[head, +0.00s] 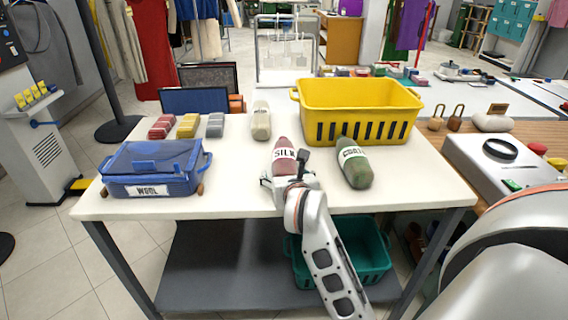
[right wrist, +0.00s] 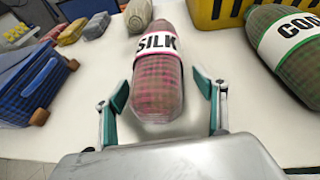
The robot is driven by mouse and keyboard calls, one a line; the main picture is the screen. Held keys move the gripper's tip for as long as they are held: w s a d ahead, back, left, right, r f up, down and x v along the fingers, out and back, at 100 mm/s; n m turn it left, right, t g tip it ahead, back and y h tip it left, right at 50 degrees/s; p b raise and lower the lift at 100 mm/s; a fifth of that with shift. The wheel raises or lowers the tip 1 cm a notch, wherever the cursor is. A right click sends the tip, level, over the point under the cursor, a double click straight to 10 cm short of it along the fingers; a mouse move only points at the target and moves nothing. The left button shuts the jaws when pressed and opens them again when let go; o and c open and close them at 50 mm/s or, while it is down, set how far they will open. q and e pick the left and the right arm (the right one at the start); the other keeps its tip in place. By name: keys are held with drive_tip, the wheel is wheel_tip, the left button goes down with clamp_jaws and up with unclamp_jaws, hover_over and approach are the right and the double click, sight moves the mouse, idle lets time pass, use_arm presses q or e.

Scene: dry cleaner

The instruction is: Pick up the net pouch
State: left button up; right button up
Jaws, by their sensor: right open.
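A reddish mesh-patterned pouch with a white SILK label (head: 284,149) lies on the white table near its front middle. In the right wrist view this SILK pouch (right wrist: 158,88) points toward me between the fingers. My right gripper (head: 287,177) is open at the pouch's near end, one finger on each side, with nothing gripped. Its green-padded fingers (right wrist: 163,98) also show in the right wrist view. A green-brown pouch with a white label (head: 353,163) lies to the right. A pale pouch (head: 261,121) lies farther back. My left gripper is not in view.
A yellow basket (head: 360,82) stands behind the pouches. A blue lidded box labelled WOOL (head: 120,187) sits at the left front. Small red, yellow and grey bundles (head: 188,126) lie behind it. A teal crate (head: 372,262) is on the shelf below. Table space left of the SILK pouch is clear.

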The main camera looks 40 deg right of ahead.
drive_tip(key=c, duration=1.5)
drive_tip(key=shift+o, duration=0.2)
drive_tip(key=shift+r, duration=0.15)
